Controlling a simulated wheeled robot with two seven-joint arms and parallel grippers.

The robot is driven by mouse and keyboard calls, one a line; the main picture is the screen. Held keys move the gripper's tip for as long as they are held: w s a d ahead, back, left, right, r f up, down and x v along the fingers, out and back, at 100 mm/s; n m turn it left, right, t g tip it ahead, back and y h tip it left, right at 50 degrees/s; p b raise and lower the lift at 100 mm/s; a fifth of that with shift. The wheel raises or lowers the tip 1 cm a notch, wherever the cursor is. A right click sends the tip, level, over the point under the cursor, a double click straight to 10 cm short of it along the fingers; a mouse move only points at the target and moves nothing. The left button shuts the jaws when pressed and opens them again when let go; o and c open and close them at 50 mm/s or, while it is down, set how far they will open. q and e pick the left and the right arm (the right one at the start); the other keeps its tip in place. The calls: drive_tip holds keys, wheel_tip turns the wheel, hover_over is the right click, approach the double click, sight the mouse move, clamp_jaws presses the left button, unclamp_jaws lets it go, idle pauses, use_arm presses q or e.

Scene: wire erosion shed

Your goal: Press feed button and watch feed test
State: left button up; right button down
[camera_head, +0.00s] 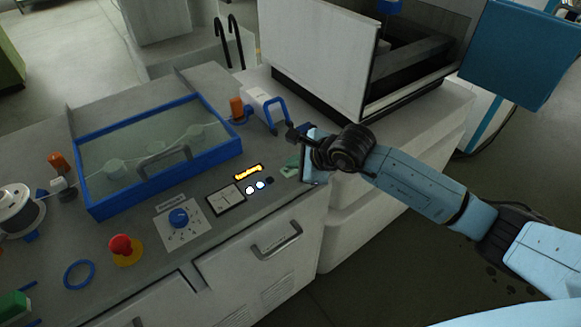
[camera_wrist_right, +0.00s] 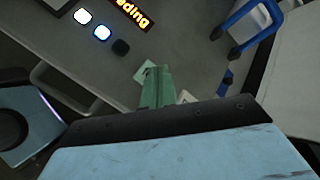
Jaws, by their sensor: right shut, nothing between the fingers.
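My right gripper (camera_head: 292,172) is shut and empty, low over the front right corner of the grey bench top. In the right wrist view its green fingers (camera_wrist_right: 157,84) are together. A small pale green piece (camera_wrist_right: 146,71) shows at the fingertips; the fingers partly hide it, and I cannot tell whether they touch it or whether it is the feed button. My left gripper is not in view.
A blue-framed clear cover (camera_head: 100,205) lies behind a dial meter (camera_head: 226,199) and a blue knob (camera_head: 179,217). A red mushroom button (camera_head: 121,245) is at the front left. A blue-handled device (camera_head: 274,113) stands behind the gripper. A white machine (camera_head: 315,55) rises at the back.

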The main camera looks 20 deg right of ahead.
sight(295, 171)
drive_tip(key=shift+r+p, duration=0.3)
drive_tip(key=shift+r, duration=0.4)
drive_tip(key=shift+r+p, duration=1.6)
drive_tip(key=shift+r, duration=0.95)
